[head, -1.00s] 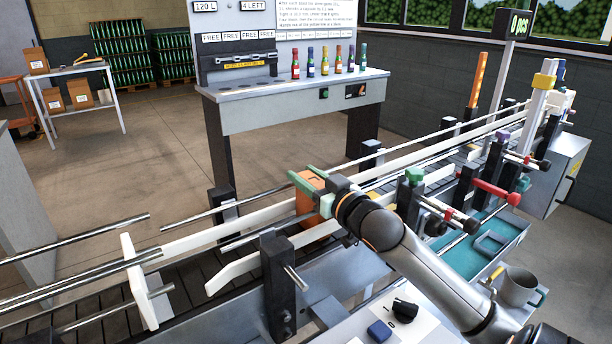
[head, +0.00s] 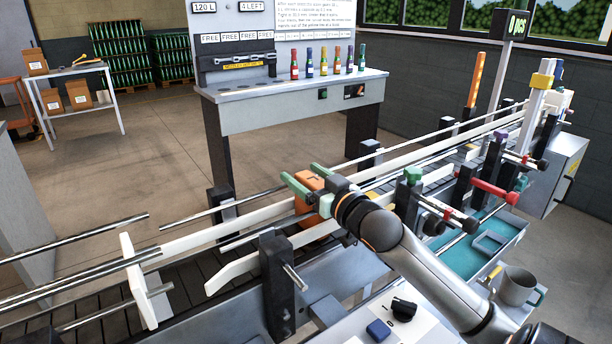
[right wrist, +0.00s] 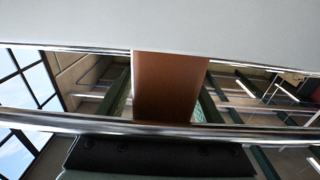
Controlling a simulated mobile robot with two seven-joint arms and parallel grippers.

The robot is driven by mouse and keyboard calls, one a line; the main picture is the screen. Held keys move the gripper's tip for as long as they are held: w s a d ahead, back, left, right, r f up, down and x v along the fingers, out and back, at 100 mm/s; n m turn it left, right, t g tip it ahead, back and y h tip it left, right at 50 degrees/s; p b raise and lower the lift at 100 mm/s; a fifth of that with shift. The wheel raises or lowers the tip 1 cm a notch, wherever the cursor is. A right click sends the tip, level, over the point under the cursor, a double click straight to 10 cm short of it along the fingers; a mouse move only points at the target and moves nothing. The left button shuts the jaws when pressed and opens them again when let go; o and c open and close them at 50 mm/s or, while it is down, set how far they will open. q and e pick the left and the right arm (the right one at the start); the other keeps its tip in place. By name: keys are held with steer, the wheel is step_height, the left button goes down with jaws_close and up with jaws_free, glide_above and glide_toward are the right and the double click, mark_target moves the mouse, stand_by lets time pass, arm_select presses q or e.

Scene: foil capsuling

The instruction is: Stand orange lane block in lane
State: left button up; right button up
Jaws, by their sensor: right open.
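The orange lane block (head: 308,205) stands upright in the lane of the conveyor, between the white guide rails. Its lower part is partly hidden behind the near rail. My right gripper (head: 304,177) is at the top of the block, with its green-tipped fingers apart on either side of it. In the right wrist view the block (right wrist: 168,85) shows as a brown-orange face in the middle, with gaps beside it. My left gripper is not in view.
The white guide rail (head: 245,265) and a dark post (head: 277,285) stand close in front of the block. Clamps with red and green knobs (head: 413,174) line the lane to the right. A grey mug (head: 516,287) stands at the lower right.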

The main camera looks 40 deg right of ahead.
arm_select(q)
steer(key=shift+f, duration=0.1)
arm_select(e)
steer(key=shift+f, duration=0.8)
steer(key=shift+s+a+f, duration=0.1)
steer(key=shift+s+a, duration=0.05)
steer(key=shift+s, duration=0.25)
arm_select(q)
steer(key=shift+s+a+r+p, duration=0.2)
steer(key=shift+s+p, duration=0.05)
steer(key=shift+p, duration=0.3)
arm_select(e)
steer(key=s+a+r, duration=0.1)
steer(key=s, duration=1)
steer(key=shift+s+r, duration=0.3)
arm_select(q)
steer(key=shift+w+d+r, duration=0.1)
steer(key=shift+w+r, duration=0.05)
